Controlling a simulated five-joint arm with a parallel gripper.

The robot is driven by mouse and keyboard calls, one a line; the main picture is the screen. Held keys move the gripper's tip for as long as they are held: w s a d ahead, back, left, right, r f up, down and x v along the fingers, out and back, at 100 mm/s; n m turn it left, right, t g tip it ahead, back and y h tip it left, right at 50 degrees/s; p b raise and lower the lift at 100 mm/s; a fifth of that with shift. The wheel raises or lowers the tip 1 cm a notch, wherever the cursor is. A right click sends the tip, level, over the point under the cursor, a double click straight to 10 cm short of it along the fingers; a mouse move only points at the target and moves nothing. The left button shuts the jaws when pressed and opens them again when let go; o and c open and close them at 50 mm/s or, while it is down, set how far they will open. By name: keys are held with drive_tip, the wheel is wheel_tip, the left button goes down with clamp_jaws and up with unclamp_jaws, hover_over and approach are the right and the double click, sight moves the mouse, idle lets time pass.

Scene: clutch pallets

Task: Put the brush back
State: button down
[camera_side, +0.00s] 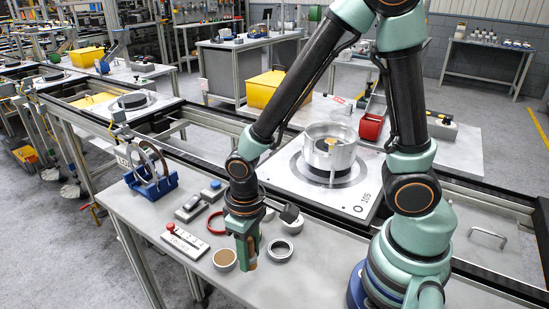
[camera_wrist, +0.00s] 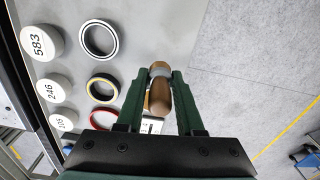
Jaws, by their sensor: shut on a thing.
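My gripper (camera_side: 247,255) hangs over the front part of the grey bench in the side view, pointing down. In the wrist view its two green fingers (camera_wrist: 160,85) are shut on the brush (camera_wrist: 159,95), which shows as a brown, rounded, wood-like piece with a pale band. In the side view the brush is mostly hidden by the fingers, and I cannot tell whether it touches the bench. A round pale cup with a brown top (camera_side: 225,260) stands just left of the fingers. A grey ring (camera_side: 280,250) lies just right of them.
A blue stand holding discs (camera_side: 152,180), a control box with a red knob (camera_side: 185,242), a red ring (camera_side: 216,222) and white numbered caps (camera_wrist: 42,42) are close by. Behind, a metal housing (camera_side: 330,150) sits on a pallet (camera_side: 350,205). The bench's front edge is near.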

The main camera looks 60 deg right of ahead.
drive_tip(key=shift+f, duration=2.15)
drive_tip(key=shift+f, duration=0.1)
drive_tip(key=c, duration=0.5)
unclamp_jaws()
drive_tip(key=shift+c, duration=0.2)
wheel_tip(320, 180, up, 12)
drive_tip(key=shift+r, duration=0.15)
drive_tip(key=w+d+r+m+t, duration=0.1)
drive_tip(key=d+r+t, duration=0.4)
drive_tip(key=d+r, duration=0.5)
wheel_tip(320, 180, up, 2)
drive_tip(key=shift+w+t, duration=0.15)
drive_tip(key=shift+t, duration=0.15)
